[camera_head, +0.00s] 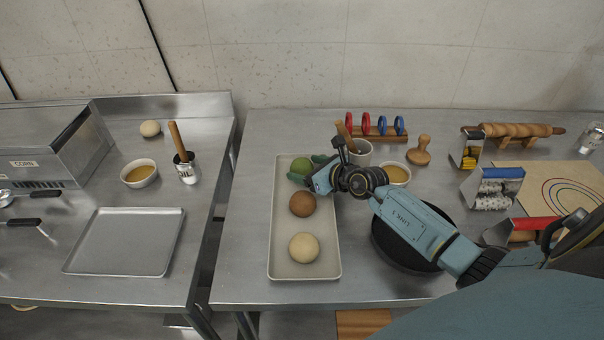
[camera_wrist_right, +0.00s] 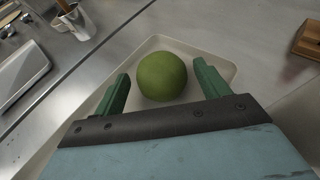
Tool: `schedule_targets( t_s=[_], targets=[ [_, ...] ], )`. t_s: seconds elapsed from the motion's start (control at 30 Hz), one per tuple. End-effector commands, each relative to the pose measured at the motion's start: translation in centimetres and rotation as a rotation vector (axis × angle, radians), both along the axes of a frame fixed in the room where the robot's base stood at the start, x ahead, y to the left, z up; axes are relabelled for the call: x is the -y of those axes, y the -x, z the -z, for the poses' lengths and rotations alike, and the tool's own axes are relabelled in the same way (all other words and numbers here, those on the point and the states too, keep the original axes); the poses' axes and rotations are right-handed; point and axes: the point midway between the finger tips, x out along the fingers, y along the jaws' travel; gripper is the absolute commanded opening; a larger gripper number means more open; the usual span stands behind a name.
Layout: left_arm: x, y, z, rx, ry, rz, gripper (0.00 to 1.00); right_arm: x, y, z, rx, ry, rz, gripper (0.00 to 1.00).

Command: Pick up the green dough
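The green dough (camera_head: 300,167) is a round ball at the far end of a long beige tray (camera_head: 279,240). In the right wrist view the green dough (camera_wrist_right: 162,77) sits between the two green fingers of my right gripper (camera_wrist_right: 160,88), with gaps on both sides. My right gripper (camera_head: 312,172) is open and reaches in over the tray's far right side, partly hiding the dough in the head view. A brown dough ball (camera_head: 302,204) and a pale dough ball (camera_head: 304,248) lie nearer on the same tray. My left gripper is not in view.
A white cup (camera_head: 361,153) and a sauce bowl (camera_head: 397,173) stand right of the tray, near a rack with red and blue rings (camera_head: 376,130). A dark round pan (camera_head: 392,250) lies under my right arm. An empty metal tray (camera_head: 125,242) is on the left table.

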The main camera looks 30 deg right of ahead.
Motion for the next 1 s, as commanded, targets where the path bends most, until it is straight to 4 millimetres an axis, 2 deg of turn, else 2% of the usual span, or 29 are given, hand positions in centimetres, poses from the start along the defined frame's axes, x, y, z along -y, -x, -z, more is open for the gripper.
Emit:
schedule_targets(
  t_s=[0.03, 0.2, 0.5, 0.67, 0.87, 1.0],
  targets=[
    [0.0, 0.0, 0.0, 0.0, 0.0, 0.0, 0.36, 0.0, 0.0, 0.0, 0.0, 0.0, 0.0, 0.68],
    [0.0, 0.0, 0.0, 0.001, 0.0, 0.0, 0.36, 0.0, 0.0, 0.0, 0.0, 0.0, 0.0, 0.45],
    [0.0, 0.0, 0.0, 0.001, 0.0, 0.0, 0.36, 0.0, 0.0, -0.2, 0.002, 0.0, 0.0, 0.44],
    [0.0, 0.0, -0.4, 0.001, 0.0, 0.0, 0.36, 0.0, 0.0, -1.1, 0.003, -0.001, 0.0, 0.44],
    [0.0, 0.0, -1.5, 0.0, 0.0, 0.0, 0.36, 0.0, 0.0, -4.5, 0.006, 0.0, -0.002, 0.44],
    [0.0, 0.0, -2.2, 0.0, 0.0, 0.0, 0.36, 0.0, 0.0, -8.2, 0.008, 0.001, 0.0, 0.44]
  ],
)
